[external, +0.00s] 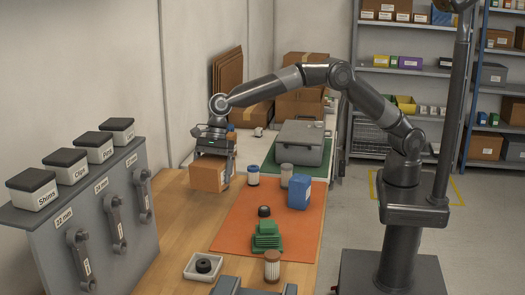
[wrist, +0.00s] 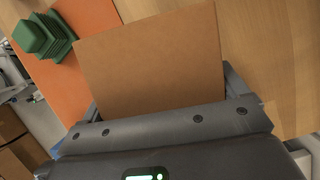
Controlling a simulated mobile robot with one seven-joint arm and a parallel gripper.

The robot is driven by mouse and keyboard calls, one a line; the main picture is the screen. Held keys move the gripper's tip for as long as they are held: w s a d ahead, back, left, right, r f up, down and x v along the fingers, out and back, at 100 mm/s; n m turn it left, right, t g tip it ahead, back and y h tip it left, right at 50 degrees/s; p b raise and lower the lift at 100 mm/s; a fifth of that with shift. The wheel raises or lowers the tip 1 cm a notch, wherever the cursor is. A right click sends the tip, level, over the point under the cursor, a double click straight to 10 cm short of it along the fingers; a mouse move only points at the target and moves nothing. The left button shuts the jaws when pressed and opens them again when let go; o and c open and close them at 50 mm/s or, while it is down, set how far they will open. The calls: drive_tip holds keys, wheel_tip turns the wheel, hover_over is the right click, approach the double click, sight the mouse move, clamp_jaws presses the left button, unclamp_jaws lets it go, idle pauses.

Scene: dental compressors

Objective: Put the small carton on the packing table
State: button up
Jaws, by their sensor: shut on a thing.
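Behind the worktable is a pale table (external: 339,130) with stacked cardboard boxes (external: 300,105) and a grey case (external: 300,143) on a green mat. No label shows which table is the packing table.
A white tray (external: 203,266) is at the front. A grey rack (external: 100,225) with labelled bins stands at the left.

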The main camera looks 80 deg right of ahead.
wheel_tip(320, 180, up, 12)
drive_tip(key=shift+f, duration=0.1)
drive_tip(key=w+d+m+t+h, duration=0.1)
drive_tip(key=w+d+m, duration=0.2)
drive_tip(key=d, duration=1.1)
drive_tip(key=w+d+m+t+h, duration=0.1)
drive_tip(key=w+d+m, duration=0.25)
drive_tip(key=d, duration=1.05)
drive_tip(key=w+d+m+t, duration=0.1)
drive_tip(key=w+d+m, duration=0.25)
drive_tip(key=d, duration=1.05)
drive_tip(key=s+d+m+t+h, duration=0.1)
drive_tip(key=s+d+m, duration=0.25)
drive_tip(key=d, duration=1.05)
drive_tip(key=s+d+m+h, duration=0.2)
drive_tip(key=s+d, duration=0.2)
drive_tip(key=d, duration=1.1)
drive_tip(key=f, duration=2.7)
drive_tip(key=shift+a+f, duration=0.1)
drive_tip(key=shift+a, duration=0.3)
